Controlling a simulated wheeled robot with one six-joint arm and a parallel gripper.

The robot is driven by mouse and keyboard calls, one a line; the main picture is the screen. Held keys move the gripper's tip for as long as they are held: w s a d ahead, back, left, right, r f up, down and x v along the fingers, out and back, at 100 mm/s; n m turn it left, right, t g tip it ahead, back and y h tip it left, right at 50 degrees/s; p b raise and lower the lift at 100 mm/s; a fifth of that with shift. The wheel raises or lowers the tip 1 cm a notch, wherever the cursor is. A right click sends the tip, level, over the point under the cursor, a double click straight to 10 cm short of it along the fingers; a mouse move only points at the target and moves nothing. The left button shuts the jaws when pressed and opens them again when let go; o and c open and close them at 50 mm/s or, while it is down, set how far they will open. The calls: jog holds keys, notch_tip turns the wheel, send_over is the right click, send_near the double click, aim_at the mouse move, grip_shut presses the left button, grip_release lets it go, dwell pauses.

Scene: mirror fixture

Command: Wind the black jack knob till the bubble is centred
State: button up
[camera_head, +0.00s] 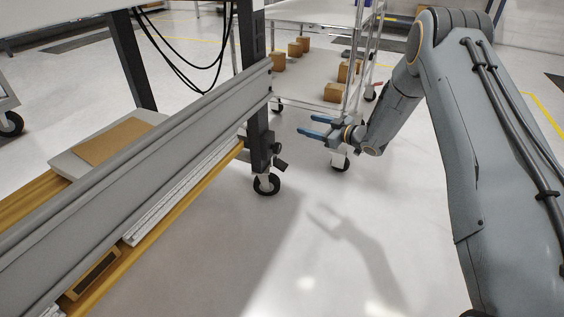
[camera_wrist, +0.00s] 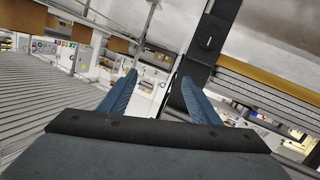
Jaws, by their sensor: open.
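My gripper (camera_head: 307,125) is open and empty, with its two blue fingers in mid-air to the right of a dark post (camera_head: 259,135). In the wrist view my gripper (camera_wrist: 160,77) also has nothing between its fingers, and the dark post (camera_wrist: 205,50) stands just right of them. Small black fittings (camera_head: 279,164) stick out from the post's lower part, below and left of the fingers. I cannot tell whether one of them is the jack knob. No bubble level can be made out in either view.
A grey beam (camera_head: 150,155) and a yellow-brown shelf edge (camera_head: 190,198) run along the left to the post. The post stands on a black caster (camera_head: 267,184). A wire cart with cardboard boxes (camera_head: 336,92) is behind my gripper. The floor in front is clear.

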aim_at(280, 150)
jog(key=s+a+f+n+g+y+b, duration=0.2)
jog(key=f+b, duration=0.1)
jog(key=f, duration=0.3)
jog(key=s+a+f+n+g+y+b, duration=0.1)
jog(key=a+f+g+y+b, duration=0.15)
jog(key=f, duration=0.35)
jog(key=shift+t, duration=0.35)
jog(key=b+x, duration=0.3)
jog(key=x, duration=0.4)
jog(key=shift+r+b, duration=0.15)
jog(key=shift+b, duration=0.15)
jog(key=c, duration=1.1)
jog(key=shift+o, duration=0.2)
jog(key=shift+n, duration=0.3)
